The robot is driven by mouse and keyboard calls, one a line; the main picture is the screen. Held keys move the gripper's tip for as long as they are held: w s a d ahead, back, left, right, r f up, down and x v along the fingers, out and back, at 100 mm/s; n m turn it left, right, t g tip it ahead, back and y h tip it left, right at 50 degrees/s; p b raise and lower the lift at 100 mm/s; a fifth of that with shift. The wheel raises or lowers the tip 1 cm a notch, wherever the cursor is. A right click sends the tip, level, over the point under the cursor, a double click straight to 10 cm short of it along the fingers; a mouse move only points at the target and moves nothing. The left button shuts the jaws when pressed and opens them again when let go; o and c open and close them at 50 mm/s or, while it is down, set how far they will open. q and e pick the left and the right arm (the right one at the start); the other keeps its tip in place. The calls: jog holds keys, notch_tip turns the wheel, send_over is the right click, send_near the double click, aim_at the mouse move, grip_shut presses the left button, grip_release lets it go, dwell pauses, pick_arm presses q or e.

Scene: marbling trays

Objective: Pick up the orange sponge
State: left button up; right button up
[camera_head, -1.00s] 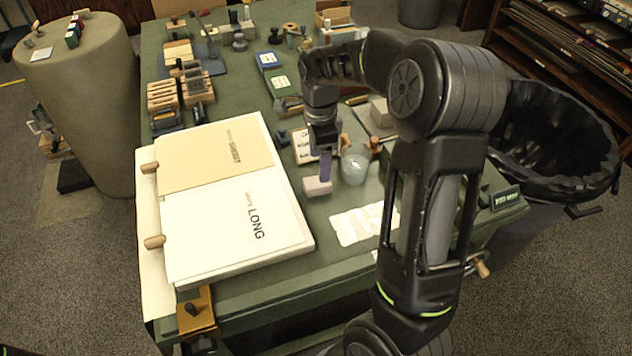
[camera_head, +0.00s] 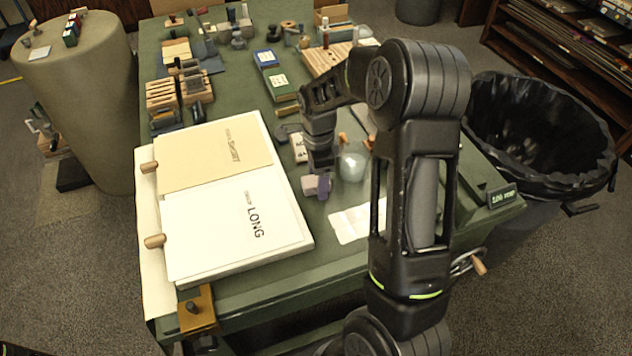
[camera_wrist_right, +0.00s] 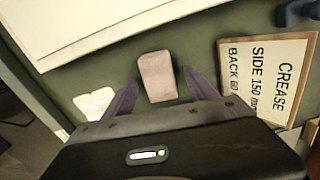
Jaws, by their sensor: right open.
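The sponge (camera_head: 309,186) looks like a small pale pinkish block, not clearly orange, lying on the green table right of the big book. In the right wrist view the block (camera_wrist_right: 157,76) lies between the two purple fingers, with a gap on each side. My right gripper (camera_wrist_right: 160,78) is open around it and not visibly touching it. In the head view the right gripper (camera_head: 318,184) is low at the block, and a purple finger hides part of it. My left gripper is in neither view.
A glass jar (camera_head: 352,165) stands close on the right. A white sheet (camera_head: 350,223) lies in front, and a lettered card (camera_wrist_right: 262,75) lies nearby. A black-lined bin (camera_head: 540,135) stands beyond the table.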

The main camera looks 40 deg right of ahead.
jog(key=shift+f, duration=0.35)
dwell(0.3)
jog(key=c, duration=0.9)
jog(key=shift+r, duration=0.1)
jog(key=shift+c, duration=0.2)
notch_tip(320, 180, up, 10)
jog(key=shift+b, duration=0.45)
